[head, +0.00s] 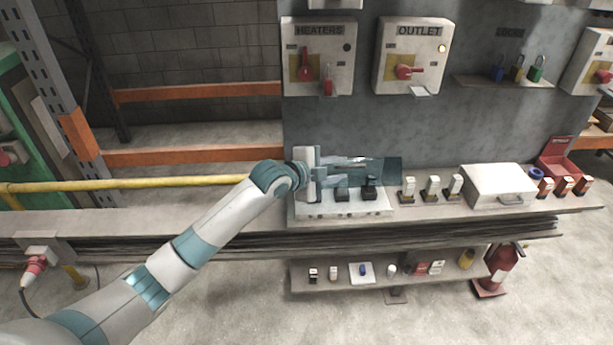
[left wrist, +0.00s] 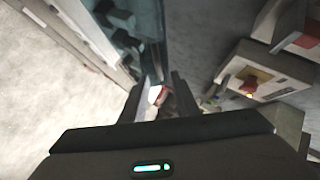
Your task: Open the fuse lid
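The fuse box (head: 345,208) is a white base with dark fuse holders (head: 369,191) on the bench. Its lid (head: 393,168) is a see-through blue-grey panel over and behind the holders; its exact angle is hard to tell. My left gripper (head: 362,164) reaches in from the left, level with the lid and overlapping it in the head view. In the left wrist view, the lid (left wrist: 140,25) lies just ahead of the left gripper (left wrist: 158,92). Its two dark fingers stand apart with a gap between them. Whether they touch the lid is unclear. My right gripper is not seen.
White fuses (head: 432,187) and a white case (head: 499,186) stand right of the fuse box. The HEATERS switch box (head: 318,55) and OUTLET switch box (head: 410,55) hang on the panel above. A lower shelf (head: 340,284) holds small parts.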

